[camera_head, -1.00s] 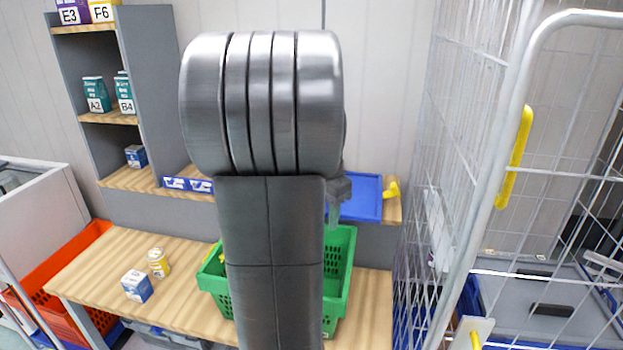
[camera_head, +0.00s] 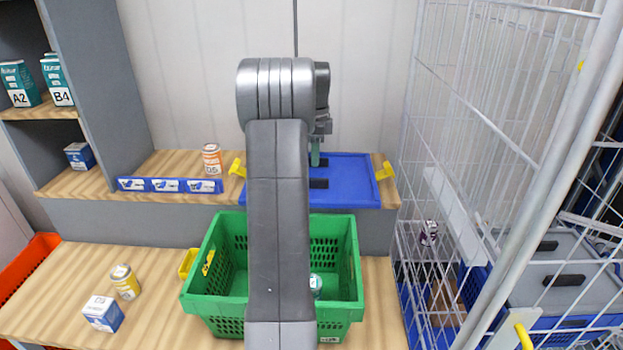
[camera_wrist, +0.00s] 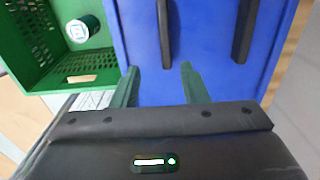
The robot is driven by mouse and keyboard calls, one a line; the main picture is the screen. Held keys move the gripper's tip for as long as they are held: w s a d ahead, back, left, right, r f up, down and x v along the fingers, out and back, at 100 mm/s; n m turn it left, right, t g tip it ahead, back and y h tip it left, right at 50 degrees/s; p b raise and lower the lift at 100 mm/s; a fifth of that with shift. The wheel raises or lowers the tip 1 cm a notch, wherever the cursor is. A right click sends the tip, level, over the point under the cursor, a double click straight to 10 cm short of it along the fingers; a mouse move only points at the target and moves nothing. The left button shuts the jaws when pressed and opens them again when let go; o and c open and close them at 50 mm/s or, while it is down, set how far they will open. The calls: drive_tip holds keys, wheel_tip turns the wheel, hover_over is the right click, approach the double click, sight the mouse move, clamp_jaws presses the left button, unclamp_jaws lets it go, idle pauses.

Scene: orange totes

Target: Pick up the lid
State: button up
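The blue lid (camera_head: 350,187) lies flat on the raised wooden shelf behind the green crate. It has black bar handles and yellow pieces at its left and right ends. My arm hides part of its left side in the head view. In the wrist view the lid (camera_wrist: 220,60) fills the middle, with two black bars across it. My gripper (camera_wrist: 158,84) has its two green fingers apart with nothing between them, over the lid's near edge. One black bar lies just beyond the fingertips. In the head view my gripper (camera_head: 315,158) is over the lid; the height gap is unclear.
The green crate (camera_head: 200,272) stands on the lower bench in front, with a can (camera_head: 316,286) inside. A white-and-blue box (camera_head: 104,314) and a yellow can (camera_head: 125,282) stand left. An orange-labelled can (camera_head: 212,160) is left of the lid. A wire cage (camera_head: 480,100) rises close on the right.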

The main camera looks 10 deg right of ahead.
wheel_tip(320, 180, down, 4)
drive_tip(key=shift+w+f+p, duration=0.25)
drive_tip(key=shift+f+p, duration=0.15)
drive_tip(key=shift+f, duration=0.9)
drive_tip(key=shift+w+f+p, duration=0.2)
drive_tip(key=shift+f+p, duration=0.15)
drive_tip(key=shift+f, duration=0.9)
drive_tip(key=shift+c, duration=0.4)
clamp_jaws()
